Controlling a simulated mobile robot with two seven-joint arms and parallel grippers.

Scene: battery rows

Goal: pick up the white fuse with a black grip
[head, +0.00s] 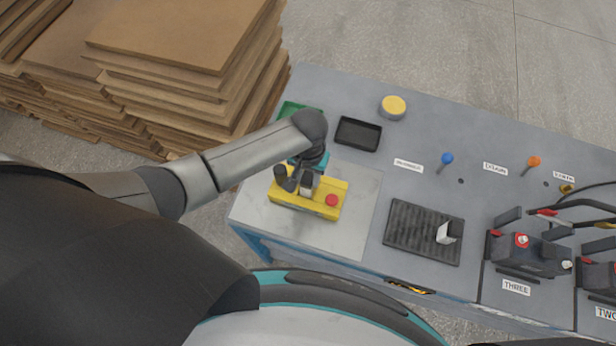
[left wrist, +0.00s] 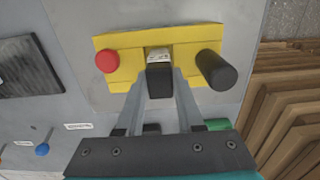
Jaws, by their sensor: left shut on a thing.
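The white fuse with a black grip (left wrist: 159,80) is between the fingers of my left gripper (left wrist: 160,88), which is shut on the black grip. In the left wrist view the fuse's white part shows at the slot of a yellow block (left wrist: 128,72). I cannot tell whether it is clear of the slot. The yellow block also shows in the head view (head: 290,203), with my left gripper (head: 309,180) over it. The block has a red button (left wrist: 107,61) at one end and a black knob (left wrist: 216,69) at the other. My right gripper is not in view.
A black ribbed mat (head: 405,228) with a small white piece lies right of the block. A black tray (head: 358,133), a green tray (head: 290,108) and a yellow round thing (head: 393,107) are at the back. Battery units (head: 530,256) stand at the right.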

